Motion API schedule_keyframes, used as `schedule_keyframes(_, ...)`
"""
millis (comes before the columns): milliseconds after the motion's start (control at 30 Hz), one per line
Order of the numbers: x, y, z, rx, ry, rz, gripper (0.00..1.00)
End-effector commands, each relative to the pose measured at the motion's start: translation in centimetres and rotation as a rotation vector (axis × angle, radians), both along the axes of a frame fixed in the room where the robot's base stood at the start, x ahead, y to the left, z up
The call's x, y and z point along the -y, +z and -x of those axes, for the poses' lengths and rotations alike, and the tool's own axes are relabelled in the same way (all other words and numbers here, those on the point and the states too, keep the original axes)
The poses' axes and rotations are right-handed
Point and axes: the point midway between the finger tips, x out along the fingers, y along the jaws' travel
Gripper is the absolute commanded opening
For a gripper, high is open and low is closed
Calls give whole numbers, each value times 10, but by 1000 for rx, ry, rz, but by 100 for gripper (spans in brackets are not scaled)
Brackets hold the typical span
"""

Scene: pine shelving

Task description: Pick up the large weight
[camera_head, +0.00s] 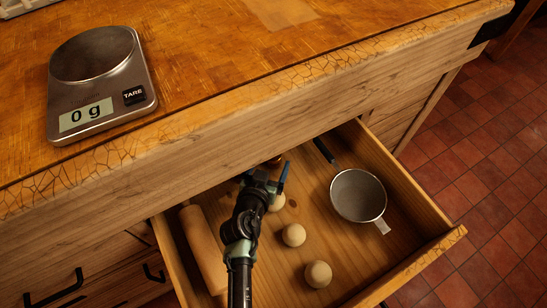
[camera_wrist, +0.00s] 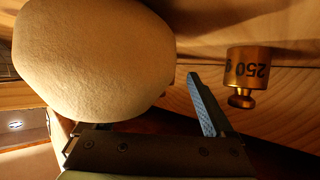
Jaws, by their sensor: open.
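A brass weight (camera_wrist: 247,72) marked 250 g shows at the right of the wrist view, with its knob toward the bottom of the picture. No other weight is clear to compare its size. My gripper (camera_head: 268,178) reaches into the open drawer in the head view. It is open, with one blue-padded finger (camera_wrist: 207,105) between the weight and a large pale round ball (camera_wrist: 95,60). The weight lies outside that finger, apart from it. The other finger is mostly hidden by the ball.
The drawer (camera_head: 408,265) also holds a rolling pin (camera_head: 203,248), pale balls (camera_head: 318,274), a sieve (camera_head: 358,195) and a dark-handled item (camera_head: 324,150). The countertop (camera_head: 200,110) overhangs the drawer's back. A scale (camera_head: 100,80) on it reads 0 g.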

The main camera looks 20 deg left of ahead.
Motion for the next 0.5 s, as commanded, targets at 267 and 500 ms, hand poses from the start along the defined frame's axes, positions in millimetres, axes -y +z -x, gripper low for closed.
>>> schedule_keyframes(267, -2, -9, -18, 0, 0, 0, 88)
schedule_keyframes(500, -2, -9, -18, 0, 0, 0, 75)
